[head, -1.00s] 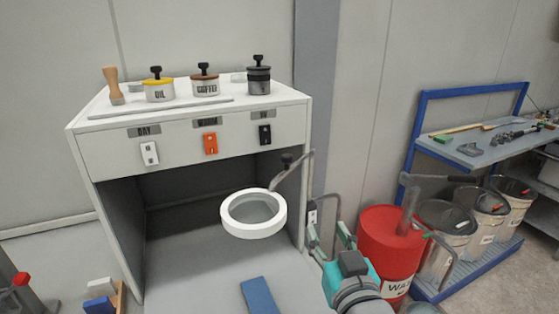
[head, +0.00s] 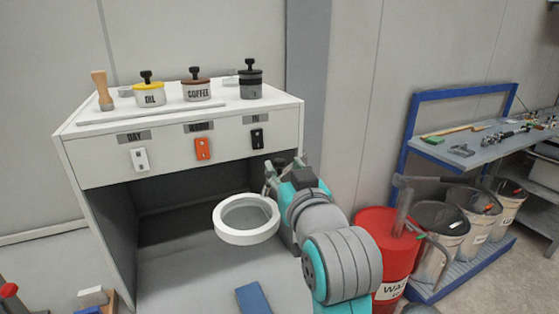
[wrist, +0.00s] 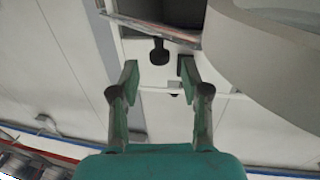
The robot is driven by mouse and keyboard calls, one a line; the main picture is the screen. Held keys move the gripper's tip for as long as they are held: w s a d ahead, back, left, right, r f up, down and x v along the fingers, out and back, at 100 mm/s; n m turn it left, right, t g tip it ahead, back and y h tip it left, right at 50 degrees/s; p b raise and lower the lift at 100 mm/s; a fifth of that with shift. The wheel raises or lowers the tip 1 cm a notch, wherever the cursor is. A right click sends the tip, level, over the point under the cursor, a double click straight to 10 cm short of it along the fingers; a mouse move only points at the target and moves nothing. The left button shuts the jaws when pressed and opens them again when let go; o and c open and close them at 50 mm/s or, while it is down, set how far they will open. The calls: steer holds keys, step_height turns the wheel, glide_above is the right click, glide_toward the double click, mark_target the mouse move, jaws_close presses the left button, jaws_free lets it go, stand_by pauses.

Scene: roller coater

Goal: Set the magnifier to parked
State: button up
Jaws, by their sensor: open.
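The magnifier (head: 246,238) is a thick white ring with a lens, hanging in front of the cabinet's open bay. Its rim fills the upper right of the wrist view (wrist: 260,62). A black knob (wrist: 159,51) on the magnifier's arm shows just beyond my fingertips, between their lines. My gripper (wrist: 157,72) is open, with nothing between its fingers. In the head view my gripper (head: 274,176) is at the cabinet's right front edge, just behind and right of the ring. My wrist hides most of the magnifier's arm there.
The white cabinet (head: 90,160) carries lidded pots and a wooden-handled tool on top, and white, orange and black switches on its front. A red waste drum (head: 372,222) stands close to my arm on the right. Beyond it are bins and a blue-framed bench (head: 412,120).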

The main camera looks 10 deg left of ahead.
mark_target(281, 163)
steer(key=shift+x, duration=2.05)
jaws_close()
